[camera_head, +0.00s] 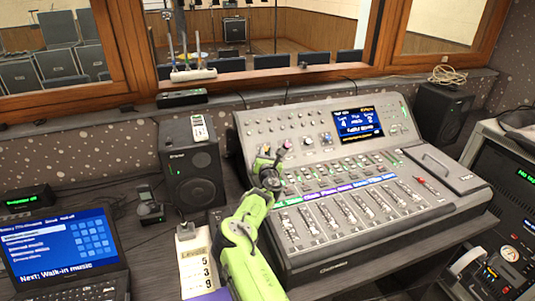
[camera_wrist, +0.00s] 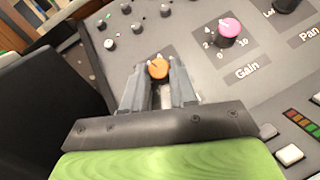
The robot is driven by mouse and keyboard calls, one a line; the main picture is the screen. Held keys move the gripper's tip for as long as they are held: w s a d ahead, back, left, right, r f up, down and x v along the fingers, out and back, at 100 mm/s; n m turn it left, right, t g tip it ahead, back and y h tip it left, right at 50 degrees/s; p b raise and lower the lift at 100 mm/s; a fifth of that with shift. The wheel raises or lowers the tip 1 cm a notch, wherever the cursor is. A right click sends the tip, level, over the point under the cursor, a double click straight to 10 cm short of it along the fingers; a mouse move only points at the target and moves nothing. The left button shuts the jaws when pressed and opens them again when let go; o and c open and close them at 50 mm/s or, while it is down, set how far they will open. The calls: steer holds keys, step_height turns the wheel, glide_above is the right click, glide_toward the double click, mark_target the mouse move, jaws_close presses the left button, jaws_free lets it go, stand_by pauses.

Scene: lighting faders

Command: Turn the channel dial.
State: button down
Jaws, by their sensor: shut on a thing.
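An orange dial (camera_wrist: 157,69) sits on the grey console panel in the wrist view, between the fingertips of my gripper (camera_wrist: 158,72). The gripper is shut on it. Fingers hide the dial's sides and any scale around it. A pink dial (camera_wrist: 229,28) labelled "Gain" stands to the right, apart from the fingers. In the head view my gripper (camera_head: 268,164) is at the left part of the mixing console (camera_head: 330,262).
A dark knob (camera_wrist: 287,4) by the label "Pan" is at the wrist view's upper right. Several small knobs stand farther left. In the head view, a speaker (camera_head: 191,162) stands left of the console, a "Levels" note (camera_head: 196,262) beside my arm, and a laptop (camera_head: 65,250) farther left.

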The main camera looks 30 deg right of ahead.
steer(key=m+g+h, duration=0.1)
steer(key=m, duration=0.1)
steer(key=m+g+h, duration=0.1)
steer(key=m, duration=0.1)
steer(key=a+m+g+h+b, duration=0.1)
steer(key=m+g, duration=0.1)
steer(key=shift+w+r, duration=0.15)
steer(key=shift+w, duration=0.2)
steer(key=shift+w+r+m+g+h+b, duration=0.15)
steer(key=shift+m+g+h, duration=0.15)
steer(key=shift+m+g, duration=0.6)
steer(key=shift+r+m+g+h+b, duration=0.15)
steer(key=shift+m+g+h, duration=0.15)
steer(key=shift+m+g, duration=0.8)
steer(key=shift+m, duration=0.5)
steer(key=c, duration=0.9)
jaws_free()
steer(key=shift+f, duration=0.1)
steer(key=shift+a, duration=0.1)
steer(key=shift+a+r, duration=0.2)
steer(key=p+v, duration=0.1)
steer(key=v, duration=1.4)
steer(key=shift+s+f+p, duration=0.15)
steer(key=shift+s+p, duration=0.05)
steer(key=shift+p, duration=0.15)
